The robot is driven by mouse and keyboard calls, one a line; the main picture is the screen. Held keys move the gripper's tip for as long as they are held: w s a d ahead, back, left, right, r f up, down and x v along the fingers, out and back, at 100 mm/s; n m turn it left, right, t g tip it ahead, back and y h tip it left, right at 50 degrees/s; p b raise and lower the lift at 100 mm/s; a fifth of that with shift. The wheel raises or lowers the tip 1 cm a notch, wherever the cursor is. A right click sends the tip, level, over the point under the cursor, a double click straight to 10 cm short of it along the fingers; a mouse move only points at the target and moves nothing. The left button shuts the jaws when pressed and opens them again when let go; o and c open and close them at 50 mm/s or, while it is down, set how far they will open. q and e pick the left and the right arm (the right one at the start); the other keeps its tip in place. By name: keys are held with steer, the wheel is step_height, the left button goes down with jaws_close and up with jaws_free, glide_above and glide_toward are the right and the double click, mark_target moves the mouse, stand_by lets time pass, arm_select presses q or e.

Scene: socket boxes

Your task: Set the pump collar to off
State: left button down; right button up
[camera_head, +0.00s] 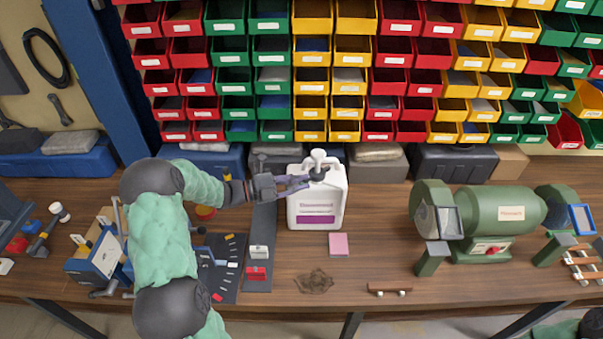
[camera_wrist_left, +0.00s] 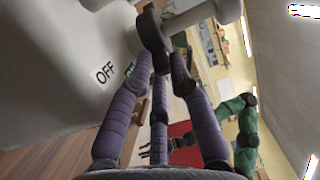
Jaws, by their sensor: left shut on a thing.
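A white pump bottle (camera_head: 304,211) with a purple label stands upright on the bench, with a white pump head (camera_head: 319,156) on top. A dark collar (camera_head: 317,173) sits at its neck, below the pump head. My left gripper (camera_head: 303,182) reaches in from the left and is shut on the collar. In the left wrist view, its purple fingers close around the dark collar (camera_wrist_left: 151,31). A black OFF mark (camera_wrist_left: 105,72) shows on the bottle's shoulder; a green mark (camera_wrist_left: 130,71) beside it is partly hidden by a finger.
A pink pad (camera_head: 339,244) lies in front of the bottle. A green bench grinder (camera_head: 500,218) stands at the right. A dark strip with red and white blocks (camera_head: 256,272) lies at the left. Bin racks (camera_head: 312,75) fill the back.

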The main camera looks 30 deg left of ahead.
arm_select(q)
steer(key=m+g+h+p, duration=0.1)
steer(key=w+a+m+g+h+p, duration=0.1)
steer(key=shift+r+g+p, duration=0.3)
steer(key=shift+r+p, duration=0.1)
steer(key=m+g+h, duration=0.1)
steer(key=m+g+p, duration=0.1)
steer(key=shift+w+a+f+g+h, duration=0.15)
steer(key=shift+w+a+g+h, duration=0.25)
steer(key=shift+w+a+m+g+h, duration=0.15)
steer(key=shift+w+m+g+h, duration=0.1)
steer(key=shift+m+g, duration=0.45)
steer(key=shift+w+a+m+g+h, duration=0.2)
steer(key=shift+m+g, duration=0.3)
steer(key=shift+g, duration=0.4)
steer(key=shift+w+m+g+h, duration=0.15)
steer(key=shift+m+g+h, duration=0.1)
steer(key=shift+m+g, duration=0.25)
steer(key=shift+a+g, duration=0.1)
steer(key=shift+g, duration=0.2)
steer(key=c, duration=1.2)
jaws_free()
steer(key=shift+c, duration=0.2)
